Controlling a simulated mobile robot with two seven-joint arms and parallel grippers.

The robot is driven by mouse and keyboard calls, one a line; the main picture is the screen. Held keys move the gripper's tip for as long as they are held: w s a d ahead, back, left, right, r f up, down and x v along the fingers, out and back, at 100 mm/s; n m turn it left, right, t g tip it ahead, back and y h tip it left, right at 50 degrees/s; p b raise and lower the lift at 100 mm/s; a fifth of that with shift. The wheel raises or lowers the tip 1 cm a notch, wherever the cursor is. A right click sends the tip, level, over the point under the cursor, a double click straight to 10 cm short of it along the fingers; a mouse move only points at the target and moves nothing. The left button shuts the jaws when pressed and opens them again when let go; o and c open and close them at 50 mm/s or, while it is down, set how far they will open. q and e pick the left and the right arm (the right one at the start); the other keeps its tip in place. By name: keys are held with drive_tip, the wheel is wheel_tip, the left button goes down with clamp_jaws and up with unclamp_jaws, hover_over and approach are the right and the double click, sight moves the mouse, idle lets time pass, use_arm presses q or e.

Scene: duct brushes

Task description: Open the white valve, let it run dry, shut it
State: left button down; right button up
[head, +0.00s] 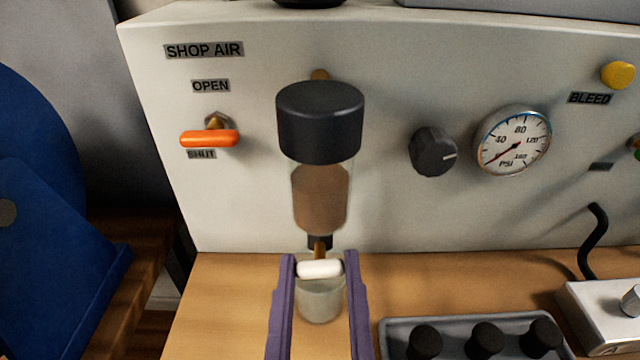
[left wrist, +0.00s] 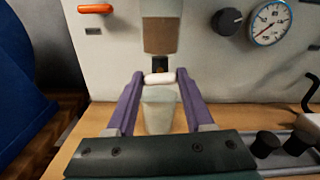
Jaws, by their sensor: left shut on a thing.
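The white valve (head: 320,269) is a small white bar at the bottom of the filter bowl, lying crosswise. My left gripper (head: 319,262) has its two purple fingers shut on the ends of this bar; the grip also shows in the left wrist view (left wrist: 160,77). The clear bowl (head: 320,195) under a black cap (head: 320,120) holds brown liquid. A translucent cup (head: 320,302) stands on the bench below the valve, partly behind the bar and fingers. I cannot make out any stream into the cup. My right gripper is not in view.
An orange lever (head: 209,139) lies level, just above the SHUT label. A black knob (head: 433,151) and a pressure gauge (head: 513,141), needle at the low end, are right of the bowl. A grey tray (head: 395,328) with black pieces stands front right.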

use_arm(q)
drive_tip(key=n+b, duration=0.1)
drive_tip(key=n, duration=0.2)
drive_tip(key=shift+f+b, duration=0.15)
drive_tip(key=shift+b, duration=0.2)
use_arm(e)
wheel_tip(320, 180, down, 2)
use_arm(q)
drive_tip(key=shift+n+b, duration=0.7)
drive_tip(key=shift+n, duration=0.5)
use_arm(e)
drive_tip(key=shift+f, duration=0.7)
use_arm(q)
drive_tip(key=shift+n, duration=0.3)
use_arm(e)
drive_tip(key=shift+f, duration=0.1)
use_arm(q)
drive_tip(key=shift+c, duration=1.4)
unclamp_jaws()
use_arm(e)
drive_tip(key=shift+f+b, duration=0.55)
drive_tip(key=shift+b, duration=0.05)
use_arm(q)
drive_tip(key=s, duration=1)
